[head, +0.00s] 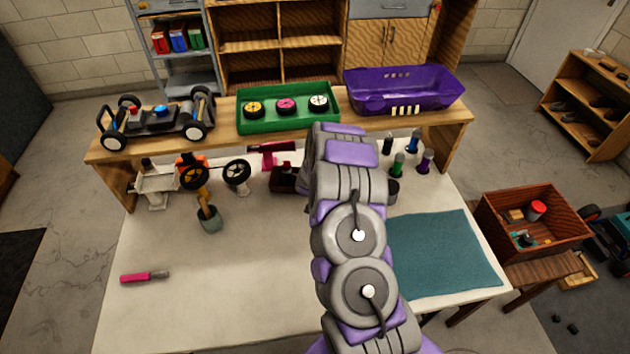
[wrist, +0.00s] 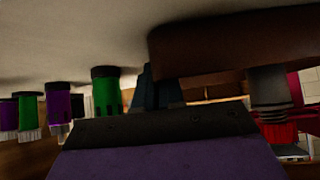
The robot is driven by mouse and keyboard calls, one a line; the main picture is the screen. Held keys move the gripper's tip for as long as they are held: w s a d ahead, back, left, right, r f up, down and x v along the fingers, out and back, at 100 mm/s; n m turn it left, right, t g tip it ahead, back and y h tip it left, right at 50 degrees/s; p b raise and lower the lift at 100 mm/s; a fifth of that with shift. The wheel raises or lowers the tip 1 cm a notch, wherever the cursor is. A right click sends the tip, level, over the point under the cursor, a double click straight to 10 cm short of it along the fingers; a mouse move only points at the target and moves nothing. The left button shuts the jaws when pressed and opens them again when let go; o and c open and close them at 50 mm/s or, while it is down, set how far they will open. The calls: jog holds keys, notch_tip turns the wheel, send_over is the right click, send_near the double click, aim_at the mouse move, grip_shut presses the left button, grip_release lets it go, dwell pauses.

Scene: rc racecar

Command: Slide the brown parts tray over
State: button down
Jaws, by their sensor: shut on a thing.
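The brown parts tray (head: 284,181) is on the white worktable, left of my arm, which hides its right part in the head view. In the upside-down wrist view, a brown wall of the tray (wrist: 225,45) fills the upper right. My gripper (wrist: 157,88) shows there as dark fingers against the tray's left edge, shut on it. The exact grip point is dark and partly hidden. In the head view my arm hides the gripper.
Green, purple and blue bottles (head: 398,165) stand right of my arm. A teal mat (head: 445,255) covers the front right. The table's front left is mostly clear.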

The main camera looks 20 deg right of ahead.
jog(key=shift+s+d, duration=0.1)
jog(key=shift+d, duration=0.3)
jog(key=c, duration=1.4)
grip_release()
jog(key=shift+a, duration=0.35)
jog(key=shift+o, duration=1.2)
jog(key=shift+d, duration=0.2)
jog(key=p+v, duration=0.4)
jog(key=v, duration=1.3)
jog(key=shift+a, duration=0.2)
